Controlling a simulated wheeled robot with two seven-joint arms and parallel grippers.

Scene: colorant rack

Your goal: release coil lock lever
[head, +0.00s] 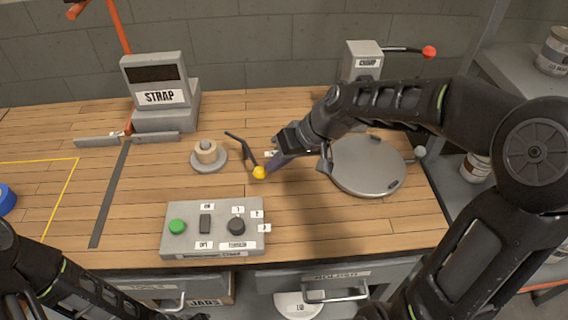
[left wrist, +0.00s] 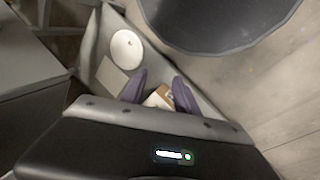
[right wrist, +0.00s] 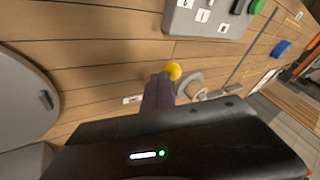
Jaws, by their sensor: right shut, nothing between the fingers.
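The lock lever is a dark bent bar (head: 243,146) with a yellow knob (head: 259,172), right of the tan coil (head: 206,150) on its grey round base. My right gripper (head: 272,166) is shut and empty, its fingertips right beside the yellow knob. In the right wrist view the knob (right wrist: 173,71) shows just past the closed purple fingers (right wrist: 160,88); whether they touch it I cannot tell. My left arm is low at the lower left in the head view. In the left wrist view my left gripper (left wrist: 160,88) has its fingers apart, with nothing clearly held.
A grey control box (head: 212,228) with a green button and black knob stands at the bench front. A round grey plate (head: 368,165) is on the right, the STRAP unit (head: 158,88) behind left, the CRIMP unit (head: 363,62) behind right. Bare wood lies between box and plate.

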